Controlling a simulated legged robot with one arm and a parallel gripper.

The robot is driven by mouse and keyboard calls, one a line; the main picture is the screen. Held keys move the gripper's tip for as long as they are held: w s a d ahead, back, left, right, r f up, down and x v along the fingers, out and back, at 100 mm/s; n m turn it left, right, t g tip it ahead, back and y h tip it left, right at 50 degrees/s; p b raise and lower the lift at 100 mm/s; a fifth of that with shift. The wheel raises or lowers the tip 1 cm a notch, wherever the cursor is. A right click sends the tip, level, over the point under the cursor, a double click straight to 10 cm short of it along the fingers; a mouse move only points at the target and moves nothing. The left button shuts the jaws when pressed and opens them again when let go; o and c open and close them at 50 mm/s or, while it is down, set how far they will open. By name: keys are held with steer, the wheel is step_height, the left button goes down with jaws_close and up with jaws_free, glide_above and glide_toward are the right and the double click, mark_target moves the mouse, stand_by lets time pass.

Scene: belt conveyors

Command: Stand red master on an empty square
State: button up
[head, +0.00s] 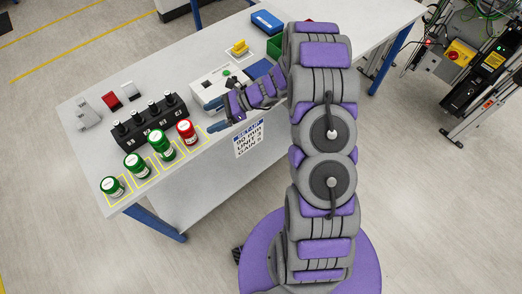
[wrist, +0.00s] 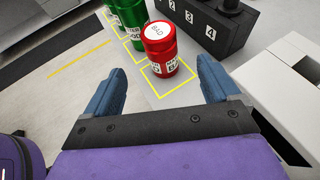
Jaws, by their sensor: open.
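The red master (head: 187,133) is a red canister standing upright near the front table edge. In the wrist view the red master (wrist: 161,48) shows a white lid marked BAD. Its base is within a yellow square (wrist: 157,97), toward the far side of the outline. My gripper (wrist: 162,84) is open and empty, its two blue fingers apart with the canister beyond and between them. In the head view my gripper (head: 232,108) is to the right of the red canister and above the table. Three green canisters (head: 162,146) (head: 137,166) (head: 113,187) stand in a row at yellow squares.
A white device (head: 212,88) is beside my gripper. A printed sign (head: 248,138) hangs at the front edge.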

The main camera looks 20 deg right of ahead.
steer(key=s+a+r+n+g+h, duration=0.25)
steer(key=s+r+n, duration=0.35)
steer(key=s+r, duration=0.3)
steer(key=s+a+r+n+g+h, duration=0.1)
steer(key=s+r+n+g+h, duration=0.35)
steer(key=s, duration=0.75)
steer(key=s+d+r+n+t+h, duration=0.1)
steer(key=s+d+r+n+h, duration=0.2)
steer(key=s+d+n, duration=0.2)
steer(key=s+d+r+n+t+h, duration=0.1)
steer(key=s+d+r+n+h, duration=0.2)
steer(key=s, duration=0.8)
steer(key=shift+d+r+n+t, duration=0.3)
steer(key=shift+d+n, duration=0.55)
steer(key=shift+d, duration=0.2)
steer(key=shift+f+b, duration=0.45)
